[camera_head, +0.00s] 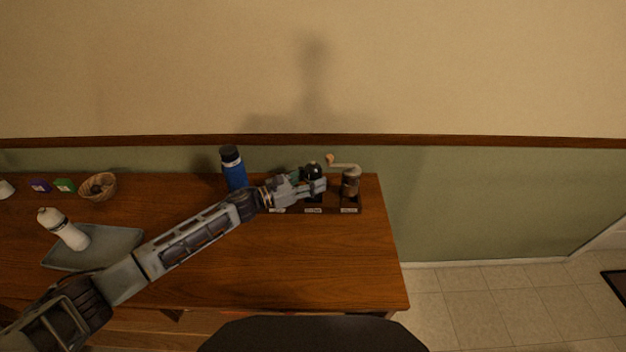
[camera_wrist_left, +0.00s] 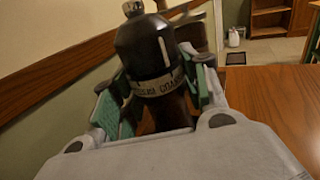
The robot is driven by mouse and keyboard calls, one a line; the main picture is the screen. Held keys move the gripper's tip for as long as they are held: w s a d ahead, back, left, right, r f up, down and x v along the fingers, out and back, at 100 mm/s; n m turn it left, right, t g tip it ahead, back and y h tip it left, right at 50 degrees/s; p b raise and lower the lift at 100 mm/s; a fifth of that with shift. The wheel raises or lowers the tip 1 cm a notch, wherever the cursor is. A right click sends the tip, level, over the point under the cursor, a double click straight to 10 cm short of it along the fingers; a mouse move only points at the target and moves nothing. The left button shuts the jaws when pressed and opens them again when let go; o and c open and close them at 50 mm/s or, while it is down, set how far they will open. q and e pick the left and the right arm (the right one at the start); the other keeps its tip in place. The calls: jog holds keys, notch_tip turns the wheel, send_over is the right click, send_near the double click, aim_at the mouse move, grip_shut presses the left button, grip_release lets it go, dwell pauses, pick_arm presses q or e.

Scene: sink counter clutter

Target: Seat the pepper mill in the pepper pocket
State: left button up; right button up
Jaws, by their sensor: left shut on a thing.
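The black pepper mill (camera_head: 314,168), with a silver knob on top, stands about upright at the middle of the dark rack (camera_head: 331,211). My left gripper (camera_head: 312,184) is shut on it, coming in from the left. In the left wrist view the mill (camera_wrist_left: 147,50) sits between the green-padded fingers, with a pale lettered band around it. The rack has pale labels along its front. The mill is over or in the middle pocket; its base is hidden by the gripper, so I cannot tell if it touches the pocket floor. My right gripper is not in view.
A crank-handled grinder (camera_head: 350,184) stands in the rack's right pocket, close beside the mill. A blue bottle (camera_head: 235,172) with a black cap stands left of the rack. A grey tray (camera_head: 115,240) with a white bottle (camera_head: 66,231) and a basket (camera_head: 98,187) are farther left. The counter's front right is clear.

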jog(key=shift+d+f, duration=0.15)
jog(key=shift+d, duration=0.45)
pick_arm(q)
jog(key=o, duration=1.3)
jog(key=shift+a, duration=0.2)
jog(key=b+v, duration=0.1)
jog(key=v, duration=0.8)
jog(key=shift+d+b, duration=0.1)
jog(key=shift+b, duration=0.25)
jog(key=v, duration=0.3)
jog(key=shift+d, duration=0.1)
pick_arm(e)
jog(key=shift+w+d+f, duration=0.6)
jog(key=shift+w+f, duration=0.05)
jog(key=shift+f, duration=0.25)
